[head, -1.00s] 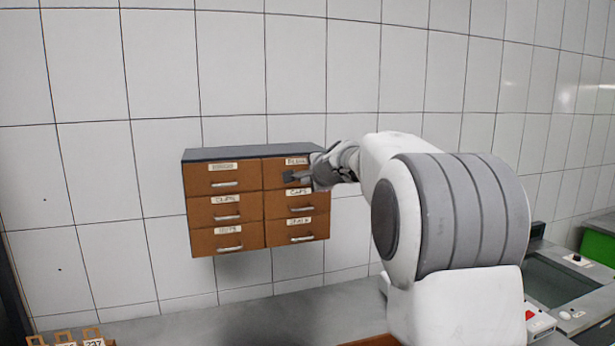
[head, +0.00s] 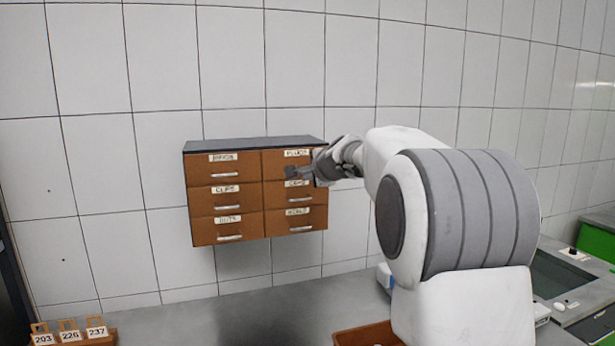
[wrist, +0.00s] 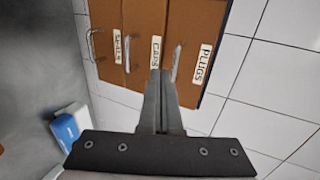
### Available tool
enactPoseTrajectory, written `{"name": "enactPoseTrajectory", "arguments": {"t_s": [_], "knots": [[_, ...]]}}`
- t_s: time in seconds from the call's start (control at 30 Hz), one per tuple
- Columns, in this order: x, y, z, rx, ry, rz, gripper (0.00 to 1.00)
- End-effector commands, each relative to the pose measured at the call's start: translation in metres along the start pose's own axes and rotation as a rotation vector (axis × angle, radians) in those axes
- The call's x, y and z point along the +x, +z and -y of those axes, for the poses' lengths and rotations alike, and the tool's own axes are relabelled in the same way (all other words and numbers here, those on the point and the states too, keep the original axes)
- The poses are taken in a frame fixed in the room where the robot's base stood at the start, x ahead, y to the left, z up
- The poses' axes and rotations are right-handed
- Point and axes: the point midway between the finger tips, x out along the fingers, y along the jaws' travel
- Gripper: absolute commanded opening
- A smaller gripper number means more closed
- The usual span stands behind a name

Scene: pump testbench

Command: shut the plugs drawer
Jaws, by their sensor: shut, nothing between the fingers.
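The plugs drawer (head: 275,161) is the top right drawer of a brown wall cabinet with a dark top. Its front looks level with its neighbours, with no visible gap. In the wrist view, the PLUGS label (wrist: 203,64) and a silver handle (wrist: 176,62) show on its front. My gripper (head: 288,172) is in front of the lower part of this drawer, near the caps drawer (head: 275,193). I cannot tell whether the tips touch the front.
The clips drawer (head: 222,198) and others fill the left column. The seals drawer (head: 285,222) is below caps. A grey counter (head: 235,315) runs underneath, with numbered tags (head: 68,334) at the left and an orange-brown tray (head: 350,338) near my arm.

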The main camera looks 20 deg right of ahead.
Motion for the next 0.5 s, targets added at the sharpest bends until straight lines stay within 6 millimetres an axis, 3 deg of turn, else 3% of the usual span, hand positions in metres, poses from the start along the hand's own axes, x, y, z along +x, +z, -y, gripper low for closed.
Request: {"name": "enactPoseTrajectory", "arguments": {"t_s": [0.1,0.5], "knots": [[-0.001,-0.001,-0.003,0.000,-0.001,0.000,0.00],[-0.076,-0.001,-0.002,-0.001,-0.002,-0.001,0.00]]}}
